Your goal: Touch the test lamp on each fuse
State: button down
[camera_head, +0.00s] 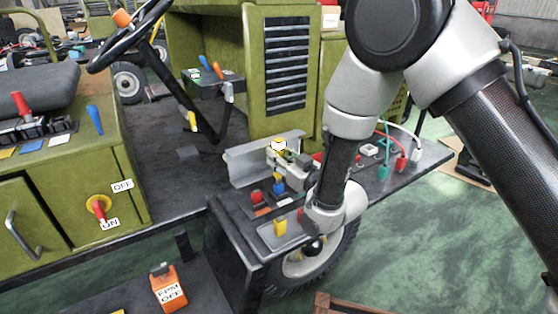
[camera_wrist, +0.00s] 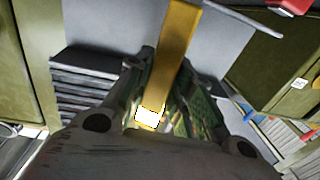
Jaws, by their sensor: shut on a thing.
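My gripper (camera_head: 284,158) is over the dark bench on the vehicle's side, shut on a yellow stick-like tool with a bright white end, which looks like the test lamp (camera_head: 278,145). In the wrist view the lamp (camera_wrist: 177,55) stands between my two fingers (camera_wrist: 155,105), and its white end is near the palm. Small coloured pieces stand on the bench below my gripper: a red one (camera_head: 257,197), a blue one (camera_head: 278,181) and a yellow one (camera_head: 280,226). I cannot tell which are fuses. My arm hides part of the bench, and the lamp's tip contact is not clear.
A grey metal bracket (camera_head: 240,168) stands behind my gripper. Red and green clips with cables (camera_head: 384,171) lie at the bench's right. A red ON/OFF switch (camera_head: 99,206) is on the green cabinet at left. An orange box (camera_head: 168,287) is on the lower step.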

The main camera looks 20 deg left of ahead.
aim_at(282, 143)
jog(key=shift+r, duration=2.5)
